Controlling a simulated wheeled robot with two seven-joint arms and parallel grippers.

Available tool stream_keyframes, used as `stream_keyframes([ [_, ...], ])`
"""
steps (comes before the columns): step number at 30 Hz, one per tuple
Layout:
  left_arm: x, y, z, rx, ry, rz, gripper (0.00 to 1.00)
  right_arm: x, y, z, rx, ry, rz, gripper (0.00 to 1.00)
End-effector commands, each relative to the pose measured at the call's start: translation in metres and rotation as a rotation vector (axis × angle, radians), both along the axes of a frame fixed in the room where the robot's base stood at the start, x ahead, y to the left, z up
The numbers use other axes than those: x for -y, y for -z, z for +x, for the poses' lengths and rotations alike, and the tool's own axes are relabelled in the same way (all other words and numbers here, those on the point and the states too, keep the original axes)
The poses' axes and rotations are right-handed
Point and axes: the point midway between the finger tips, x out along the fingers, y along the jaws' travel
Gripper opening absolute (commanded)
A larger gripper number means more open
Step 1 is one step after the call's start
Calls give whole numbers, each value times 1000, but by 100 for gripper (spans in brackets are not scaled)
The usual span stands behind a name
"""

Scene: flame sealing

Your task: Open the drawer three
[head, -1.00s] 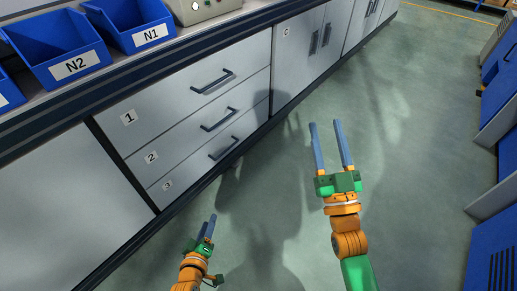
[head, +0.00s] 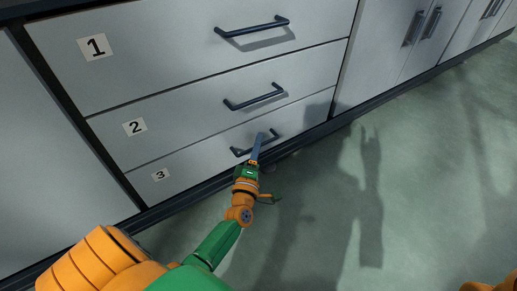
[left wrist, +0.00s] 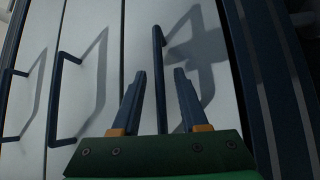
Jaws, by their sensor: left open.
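Drawer three (head: 190,170) is the lowest of three light grey drawers in the head view and is closed, marked with a "3" label. Its dark bar handle (head: 268,143) is partly hidden behind my left gripper. My left gripper (head: 257,147) is at this handle in the head view. In the left wrist view the open gripper (left wrist: 160,85) has its two fingers on either side of the handle bar (left wrist: 160,90), with a gap to each side. My right gripper is not in view.
Drawer one (head: 170,50) and drawer two (head: 190,112) above are closed, with bar handles sticking out. Cabinet doors (head: 410,50) with handles stand to the right. The green-grey floor (head: 440,150) in front is clear.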

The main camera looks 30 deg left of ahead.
Motion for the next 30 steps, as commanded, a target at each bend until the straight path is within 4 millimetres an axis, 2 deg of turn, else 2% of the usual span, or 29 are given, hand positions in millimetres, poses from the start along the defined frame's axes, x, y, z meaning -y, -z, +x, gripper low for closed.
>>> stream_keyframes([
  [5, 0, 0, 0, -1, 1, 1, 44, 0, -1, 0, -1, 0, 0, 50],
  [9, 0, 0, 0, -1, 1, 1, 6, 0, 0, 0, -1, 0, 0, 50],
  [10, 0, 0, 0, -1, 1, 1, 0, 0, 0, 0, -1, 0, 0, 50],
  [30, 0, 0, 0, -1, 1, 1, 0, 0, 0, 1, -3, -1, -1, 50],
])
